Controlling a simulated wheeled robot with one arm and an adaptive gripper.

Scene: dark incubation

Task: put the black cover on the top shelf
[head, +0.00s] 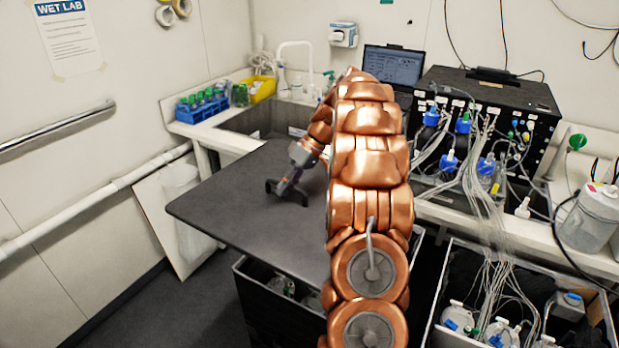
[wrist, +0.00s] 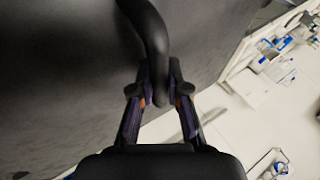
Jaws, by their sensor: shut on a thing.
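The black cover (head: 235,215) is a wide, flat dark panel with an arched black handle (head: 301,195). In the head view it lies level left of my arm, above an open black crate (head: 262,308). I cannot tell whether it rests on anything. My gripper (head: 281,188) is at the handle. In the wrist view my gripper (wrist: 160,95) is shut on the curved handle (wrist: 150,30), with the cover's dark surface (wrist: 65,70) filling the left and top. My arm hides the cover's right side. I cannot make out which surface is the top shelf.
A white bench runs behind, with a sink (head: 262,122), a blue tube rack (head: 202,106), a laptop (head: 391,66) and a black box (head: 500,95) with tubing. A second crate of bottles (head: 520,255) stands right. A wall rail (head: 60,128) is left; floor (head: 135,310) is clear at lower left.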

